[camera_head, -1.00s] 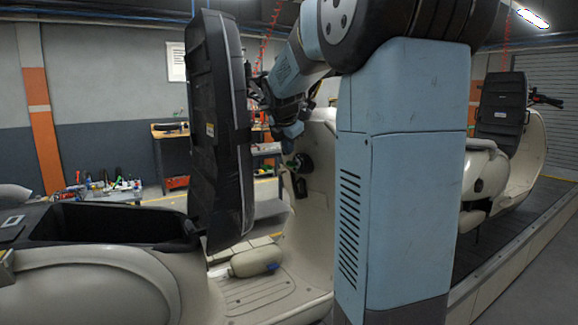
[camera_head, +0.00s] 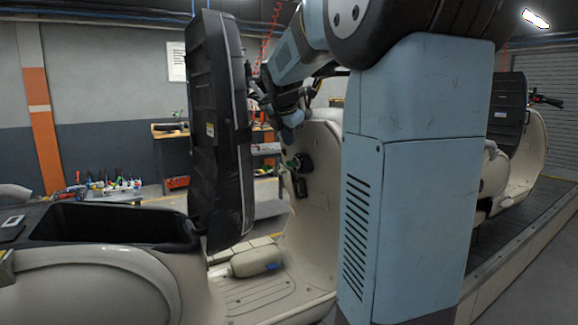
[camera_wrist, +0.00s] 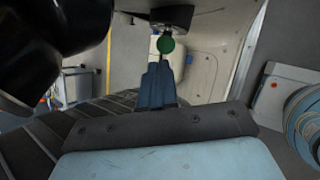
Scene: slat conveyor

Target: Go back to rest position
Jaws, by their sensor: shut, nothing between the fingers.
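My gripper (camera_wrist: 158,84) shows in the wrist view with its dark blue fingers together and nothing between them. A green round tag (camera_wrist: 166,44) hangs from a dark part just beyond the fingertips in that picture; I cannot tell the gap. In the head view my wrist is partly hidden behind the raised black seat (camera_head: 215,130), and the fingertips are not clear. The cream scooter (camera_head: 315,200) stands with its seat upright and its under-seat bin (camera_head: 110,222) open. A green item also shows on the scooter's inner front panel (camera_head: 296,162).
A cream bottle-like object (camera_head: 256,263) lies on the scooter's footboard. A second scooter (camera_head: 530,145) stands on the slat conveyor (camera_head: 515,235) at right. A workbench (camera_head: 172,152) and a cluttered table of tools (camera_head: 112,190) stand behind.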

